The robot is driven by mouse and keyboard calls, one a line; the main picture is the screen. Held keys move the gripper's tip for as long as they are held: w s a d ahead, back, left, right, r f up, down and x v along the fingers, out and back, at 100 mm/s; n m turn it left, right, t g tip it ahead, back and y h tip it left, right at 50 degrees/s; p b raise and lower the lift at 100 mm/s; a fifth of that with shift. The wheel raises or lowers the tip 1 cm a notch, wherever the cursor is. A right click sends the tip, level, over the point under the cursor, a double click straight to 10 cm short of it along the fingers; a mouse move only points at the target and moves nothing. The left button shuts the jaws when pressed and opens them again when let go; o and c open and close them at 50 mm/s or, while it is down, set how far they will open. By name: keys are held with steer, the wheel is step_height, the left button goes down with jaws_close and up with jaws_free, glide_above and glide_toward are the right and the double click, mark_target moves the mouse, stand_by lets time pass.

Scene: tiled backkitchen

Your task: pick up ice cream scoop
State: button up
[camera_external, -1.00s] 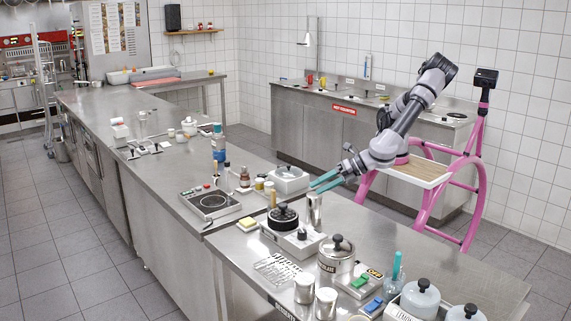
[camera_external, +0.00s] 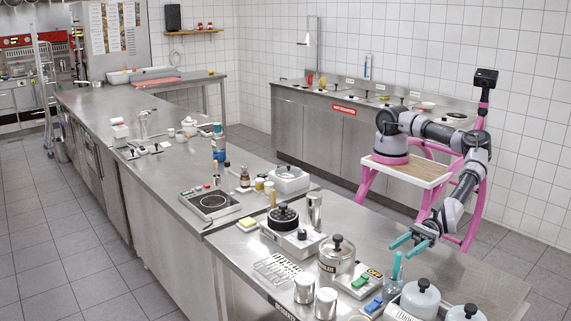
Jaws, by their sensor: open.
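I cannot clearly make out an ice cream scoop in this view. A teal-handled utensil (camera_external: 397,266) stands upright in a clear container on the front right of the steel counter (camera_external: 455,268); its lower end is too small to tell what it is. My gripper (camera_external: 400,250), with teal fingers, is open and empty above the right part of the counter. In the picture it is just above and slightly right of the teal handle. The fingers look apart from it.
Grey-white domed lids (camera_external: 420,298) are at the front right. A tall steel cup (camera_external: 314,208) stands farther back. The counter's right side is clear.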

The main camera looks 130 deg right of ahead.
mark_target(397, 257)
steer(key=w, duration=0.6)
steer(key=shift+w+a+f, duration=0.2)
steer(key=shift+w+a, duration=0.05)
steer(key=shift+c, duration=0.3)
jaws_close()
stand_by(0.9)
